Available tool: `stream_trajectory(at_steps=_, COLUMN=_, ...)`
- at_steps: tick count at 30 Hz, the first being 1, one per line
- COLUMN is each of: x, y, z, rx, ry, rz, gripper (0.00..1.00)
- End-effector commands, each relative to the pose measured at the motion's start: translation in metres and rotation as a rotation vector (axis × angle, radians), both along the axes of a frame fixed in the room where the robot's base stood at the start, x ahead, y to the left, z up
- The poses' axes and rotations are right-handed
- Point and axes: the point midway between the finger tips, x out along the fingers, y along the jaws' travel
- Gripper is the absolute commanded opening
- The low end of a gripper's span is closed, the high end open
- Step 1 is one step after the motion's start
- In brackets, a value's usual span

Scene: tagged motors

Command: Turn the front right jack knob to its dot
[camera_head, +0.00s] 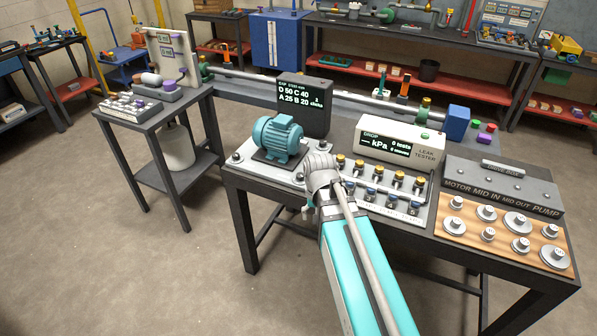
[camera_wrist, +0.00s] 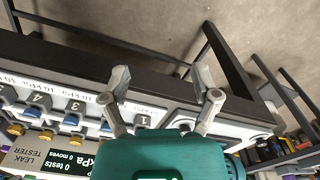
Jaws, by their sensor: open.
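The teal motor (camera_head: 277,138) stands on a light base plate (camera_head: 262,176) at the left end of the bench. Dark jack knobs sit at the plate's corners, one at the front left (camera_head: 237,157). A grey knob (camera_head: 299,176) shows at the front right, just left of my wrist; its dot cannot be made out. My gripper (camera_head: 308,212) is low at the bench's front edge, right of the motor, partly hidden by my arm. In the wrist view my gripper (camera_wrist: 166,86) is open, with nothing between its fingertips but the dark bench edge beyond. A dark knob (camera_wrist: 262,138) shows right of it.
Right of my gripper is a numbered panel (camera_head: 433,213) with several yellow and blue valves. Behind it stands the leak tester (camera_head: 400,143). A black display (camera_head: 304,107) stands behind the motor. A wooden board (camera_head: 455,228) with several metal weights lies at the right. The floor in front is clear.

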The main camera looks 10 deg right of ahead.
Motion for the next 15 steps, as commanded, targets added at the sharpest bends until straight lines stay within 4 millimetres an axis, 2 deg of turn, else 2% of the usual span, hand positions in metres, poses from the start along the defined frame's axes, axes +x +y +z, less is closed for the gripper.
stream_trajectory(at_steps=1, x=0.022, y=0.0, z=0.01, rx=0.0, ry=0.0, rz=-0.056, gripper=0.79)
stream_trajectory(at_steps=15, x=0.181, y=-0.001, z=0.065, rx=0.0, ry=0.0, rz=-0.766, gripper=0.79)
